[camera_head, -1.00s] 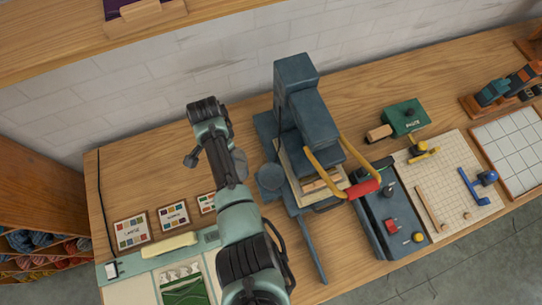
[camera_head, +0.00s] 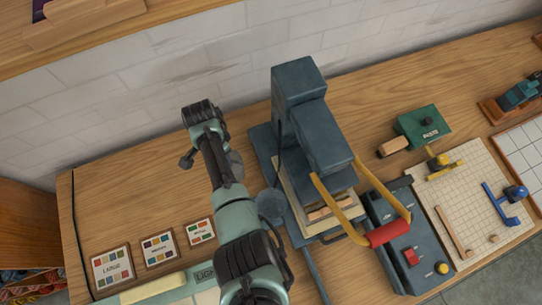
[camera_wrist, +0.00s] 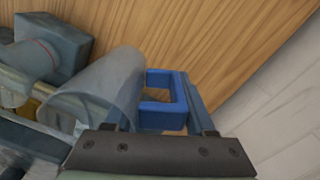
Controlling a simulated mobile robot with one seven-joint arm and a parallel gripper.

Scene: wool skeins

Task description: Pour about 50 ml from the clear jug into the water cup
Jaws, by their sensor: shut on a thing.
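The clear jug (camera_wrist: 105,88) is a see-through grey vessel with a blue handle (camera_wrist: 162,115) in the wrist view. My gripper (camera_wrist: 160,112) is shut on that handle, and the jug is tilted in this view. In the head view my arm's end hangs over the left part of the bench, beside the dark blue press. A small greyish part of the jug (camera_head: 236,164) shows there behind my wrist; the gripper's fingers are hidden. I cannot make out the water cup in either view. The water level in the jug cannot be told.
The dark blue press (camera_head: 323,135) with yellow arms and a red grip (camera_head: 389,233) stands just right of my arm. Colour cards (camera_head: 158,250) lie at the front left. A green box (camera_head: 422,126) and a grid board (camera_head: 470,200) lie further right. The back left bench is bare.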

